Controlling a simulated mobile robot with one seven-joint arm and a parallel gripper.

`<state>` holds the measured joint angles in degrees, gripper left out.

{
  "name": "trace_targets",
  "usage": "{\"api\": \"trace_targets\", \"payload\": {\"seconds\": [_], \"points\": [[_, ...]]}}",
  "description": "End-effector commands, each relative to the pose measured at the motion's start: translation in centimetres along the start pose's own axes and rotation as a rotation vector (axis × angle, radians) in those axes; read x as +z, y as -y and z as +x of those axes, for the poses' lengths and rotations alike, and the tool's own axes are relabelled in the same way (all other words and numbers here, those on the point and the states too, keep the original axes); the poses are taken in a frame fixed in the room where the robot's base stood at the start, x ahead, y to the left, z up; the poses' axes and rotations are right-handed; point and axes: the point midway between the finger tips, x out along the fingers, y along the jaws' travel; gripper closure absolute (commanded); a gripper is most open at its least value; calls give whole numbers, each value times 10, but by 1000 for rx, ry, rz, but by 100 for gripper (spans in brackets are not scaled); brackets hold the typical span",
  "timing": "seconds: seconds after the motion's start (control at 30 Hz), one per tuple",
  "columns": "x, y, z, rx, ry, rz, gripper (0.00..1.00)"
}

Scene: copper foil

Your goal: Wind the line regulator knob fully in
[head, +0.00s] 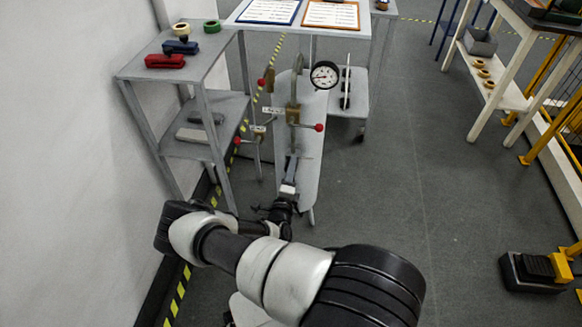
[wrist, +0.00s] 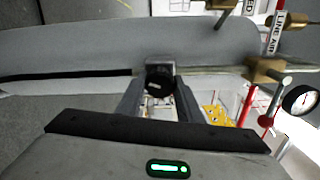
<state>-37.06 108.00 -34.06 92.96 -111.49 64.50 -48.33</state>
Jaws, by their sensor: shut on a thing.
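The line regulator knob (wrist: 158,82) is a small dark round knob with a pale mark on its face, in the middle of the wrist view. My gripper (wrist: 158,92) is shut on it, one finger at each side. A grey block sits directly behind the knob, with a brass-coloured pipe running right from it. In the head view my gripper (head: 291,170) reaches up to the grey panel (head: 311,140); the knob itself cannot be made out there. How far in the knob is wound cannot be told.
A round gauge (head: 324,75) and a red-balled valve lever (head: 319,127) are close to my gripper; the gauge also shows in the wrist view (wrist: 300,100). Open floor (head: 420,180) lies right.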

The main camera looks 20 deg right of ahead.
Motion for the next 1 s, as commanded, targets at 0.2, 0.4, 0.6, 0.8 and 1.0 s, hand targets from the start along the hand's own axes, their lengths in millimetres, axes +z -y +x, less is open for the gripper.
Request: {"api": "trace_targets", "payload": {"seconds": [0.2, 0.4, 0.6, 0.8, 1.0], "points": [[1, 1, -1, 1, 1, 205, 90], [1, 0, -1, 2, 1, 395, 90], [1, 0, -1, 2, 0, 585, 90], [1, 0, -1, 1, 0, 775, 90], [2, -1, -1, 2, 0, 965, 90]]}}
